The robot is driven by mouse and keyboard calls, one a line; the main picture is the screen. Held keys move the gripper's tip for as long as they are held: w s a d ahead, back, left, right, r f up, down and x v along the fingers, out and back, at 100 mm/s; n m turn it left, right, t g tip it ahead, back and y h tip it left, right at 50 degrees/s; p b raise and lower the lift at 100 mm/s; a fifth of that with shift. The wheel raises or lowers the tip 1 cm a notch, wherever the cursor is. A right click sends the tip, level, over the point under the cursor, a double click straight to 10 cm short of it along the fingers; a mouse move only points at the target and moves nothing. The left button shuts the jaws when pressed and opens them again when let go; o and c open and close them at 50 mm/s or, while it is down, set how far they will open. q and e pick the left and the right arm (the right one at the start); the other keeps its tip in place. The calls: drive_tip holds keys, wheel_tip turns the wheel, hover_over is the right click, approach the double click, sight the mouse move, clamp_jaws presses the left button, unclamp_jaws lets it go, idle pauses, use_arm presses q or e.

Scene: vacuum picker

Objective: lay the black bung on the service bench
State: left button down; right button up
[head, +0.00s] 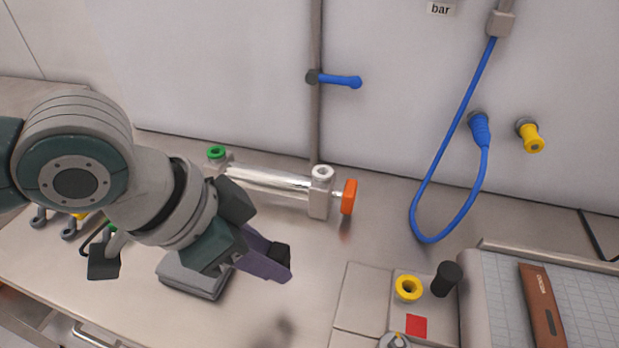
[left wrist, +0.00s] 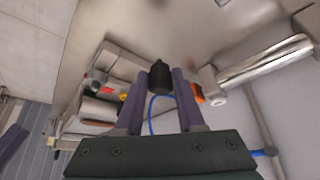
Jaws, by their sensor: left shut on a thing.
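My left gripper (head: 272,259) is shut on the black bung (head: 280,252), in the air above the service bench (head: 255,325). In the left wrist view the bung (left wrist: 160,76) sits between the tips of the two purple fingers (left wrist: 160,92), with its narrow end pointing away from the gripper. A soft shadow lies on the bare bench top below the gripper in the head view.
A metal cylinder (head: 270,179) with an orange knob (head: 349,197) lies behind the gripper. A grey block (head: 195,276) is partly hidden by my arm. At right stand a panel with a yellow ring (head: 408,288), a black post (head: 446,279) and a tray (head: 500,310). A blue hose (head: 428,200) hangs behind.

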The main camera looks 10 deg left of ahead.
use_arm(q)
wheel_tip(320, 180, down, 7)
drive_tip(key=shift+r+b, duration=0.1)
drive_tip(key=shift+b, duration=0.55)
drive_tip(key=shift+f, duration=0.3)
drive_tip(key=c, duration=0.5)
unclamp_jaws()
drive_tip(key=shift+r, duration=0.1)
